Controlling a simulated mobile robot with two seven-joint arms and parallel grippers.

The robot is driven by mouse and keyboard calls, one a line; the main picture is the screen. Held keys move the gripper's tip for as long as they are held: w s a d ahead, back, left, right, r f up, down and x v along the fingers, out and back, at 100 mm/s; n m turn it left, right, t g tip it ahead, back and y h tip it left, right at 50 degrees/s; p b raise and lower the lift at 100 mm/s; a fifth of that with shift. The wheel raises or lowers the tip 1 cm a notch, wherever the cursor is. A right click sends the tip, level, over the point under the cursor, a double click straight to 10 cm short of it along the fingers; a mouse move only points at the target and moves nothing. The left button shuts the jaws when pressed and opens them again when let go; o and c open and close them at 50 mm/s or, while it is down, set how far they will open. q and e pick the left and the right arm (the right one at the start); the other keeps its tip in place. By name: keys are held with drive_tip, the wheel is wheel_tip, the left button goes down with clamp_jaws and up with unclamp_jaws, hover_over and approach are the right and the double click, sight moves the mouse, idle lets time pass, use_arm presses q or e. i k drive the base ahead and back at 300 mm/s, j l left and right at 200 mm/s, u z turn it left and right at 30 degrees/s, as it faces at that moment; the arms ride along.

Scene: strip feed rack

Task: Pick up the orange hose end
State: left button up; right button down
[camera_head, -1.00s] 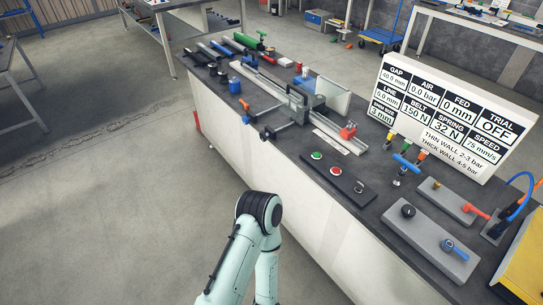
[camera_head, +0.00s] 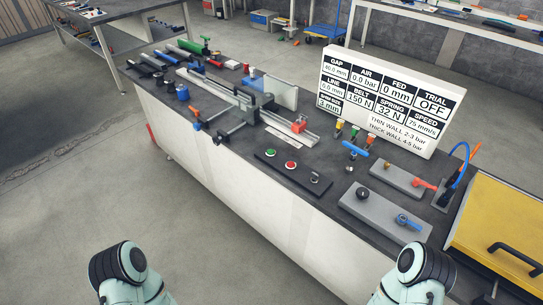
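A blue hose (camera_head: 462,165) arcs up at the back right of the bench. An orange, slim upright piece (camera_head: 475,151) shows by its upper end; I cannot tell whether it is the hose's own end. A row of small fittings behind the blue T-handle has coloured tops, one of them orange (camera_head: 370,141); which orange piece is the hose end is not clear. My arms show only as pale green links at the bottom left and bottom right, in front of the bench. Both grippers are out of view.
The dark bench top (camera_head: 300,205) carries a rail fixture (camera_head: 235,95), a button panel (camera_head: 290,172), grey blocks with knobs (camera_head: 386,214) and a white display board (camera_head: 388,100). A yellow box with a black handle (camera_head: 500,225) stands at the right end.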

sight(456, 175)
drive_tip(key=z, duration=1.55)
drive_tip(key=k+u, duration=0.15)
drive_tip(key=u, duration=0.15)
